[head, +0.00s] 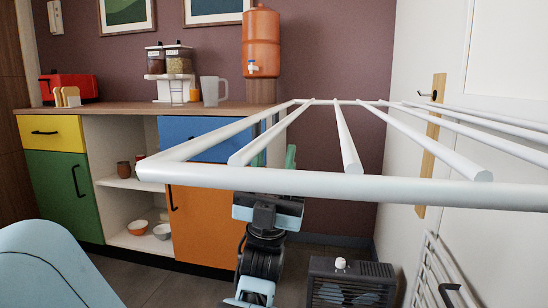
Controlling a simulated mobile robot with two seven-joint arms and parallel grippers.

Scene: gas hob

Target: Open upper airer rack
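The white upper airer rack (330,187) fills the middle and right of the head view. Its thick front bar runs across to the right edge, with several thinner bars running back from it. The rack lies roughly level, out from the wall on the right. My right gripper is not in view.
A counter (125,107) with coloured cabinets stands at the back left, carrying a red toaster (68,87), jars and a grey mug (213,91). A dark box (349,284) is on the floor. Another white rack (427,270) is low at the right wall.

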